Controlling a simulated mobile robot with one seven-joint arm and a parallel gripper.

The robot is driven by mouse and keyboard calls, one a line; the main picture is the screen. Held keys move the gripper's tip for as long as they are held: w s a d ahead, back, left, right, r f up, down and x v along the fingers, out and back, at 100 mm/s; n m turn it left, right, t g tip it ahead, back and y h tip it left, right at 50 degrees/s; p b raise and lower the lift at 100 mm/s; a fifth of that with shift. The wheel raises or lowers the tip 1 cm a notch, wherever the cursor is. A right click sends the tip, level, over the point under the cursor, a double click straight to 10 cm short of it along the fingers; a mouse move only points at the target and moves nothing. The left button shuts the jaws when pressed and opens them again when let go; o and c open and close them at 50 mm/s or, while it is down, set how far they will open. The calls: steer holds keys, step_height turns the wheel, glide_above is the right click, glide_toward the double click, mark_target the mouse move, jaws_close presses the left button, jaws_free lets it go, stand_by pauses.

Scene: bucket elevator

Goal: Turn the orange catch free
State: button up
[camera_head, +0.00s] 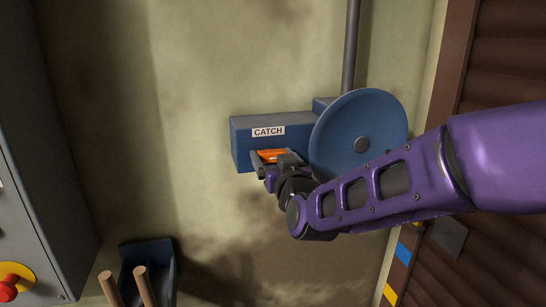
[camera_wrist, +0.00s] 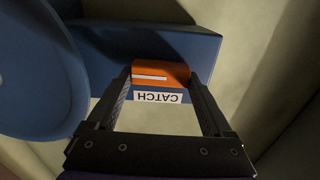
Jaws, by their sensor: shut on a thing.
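The orange catch (camera_head: 270,155) sits at the lower front of a blue housing (camera_head: 243,140) that bears a white "CATCH" label (camera_head: 268,131). My gripper (camera_head: 270,166) reaches it from below right. In the wrist view the orange catch (camera_wrist: 160,73) lies between the two fingers of my gripper (camera_wrist: 161,78), which are shut on its two ends. A pale line runs along the catch there. The label (camera_wrist: 158,97) appears upside down in that view.
A blue disc (camera_head: 358,130) stands right beside the housing, close to my wrist. A grey pole (camera_head: 351,45) rises behind it. At left are a grey cabinet (camera_head: 45,200) with a red button (camera_head: 10,282) and a blue holder (camera_head: 150,262) with wooden handles. The wall above is clear.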

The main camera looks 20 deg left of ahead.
steer(key=m, duration=0.4)
steer(key=shift+w+m, duration=0.1)
steer(key=shift+m, duration=0.3)
steer(key=m, duration=0.4)
steer(key=shift+d+m+b, duration=0.15)
steer(key=shift+m+b, duration=0.15)
steer(key=m, duration=0.4)
steer(key=shift+f, duration=0.15)
steer(key=shift+f+m, duration=0.1)
steer(key=shift+m, duration=2)
steer(key=shift+w, duration=0.1)
steer(key=o, duration=1.1)
steer(key=shift+o, duration=0.2)
steer(key=shift+d+f, duration=0.1)
